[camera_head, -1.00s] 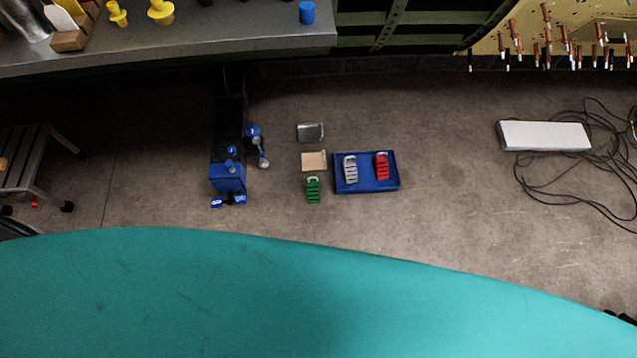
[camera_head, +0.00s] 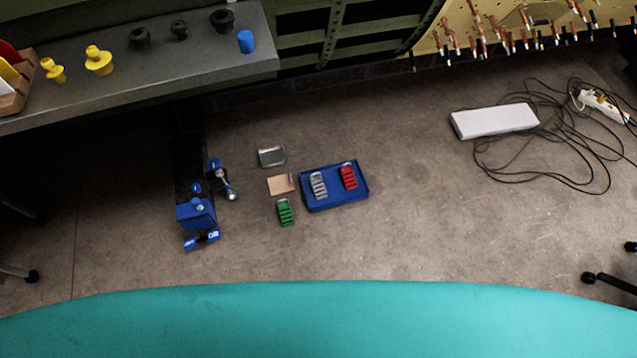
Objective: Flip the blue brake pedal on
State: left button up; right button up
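A dark, narrow floor unit with a blue front housing (camera_head: 197,214) stands on the floor left of centre. Small blue pedal-like parts (camera_head: 201,240) with white markings sit low at its near end. They are too small for me to tell whether they are pressed or flipped. A blue knob on a metal lever (camera_head: 223,180) sticks out at the unit's right side. Neither of my grippers is in view.
Right of the unit, a blue tray (camera_head: 335,199) holds a grey pedal (camera_head: 318,186) and a red pedal (camera_head: 348,177). A green pedal (camera_head: 285,213) lies beside it. A large teal surface (camera_head: 320,325) fills the bottom. Cables (camera_head: 560,165) lie at right. A grey bench (camera_head: 190,65) stands upper left.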

aim_at(214, 235)
jog(key=u, duration=1.4)
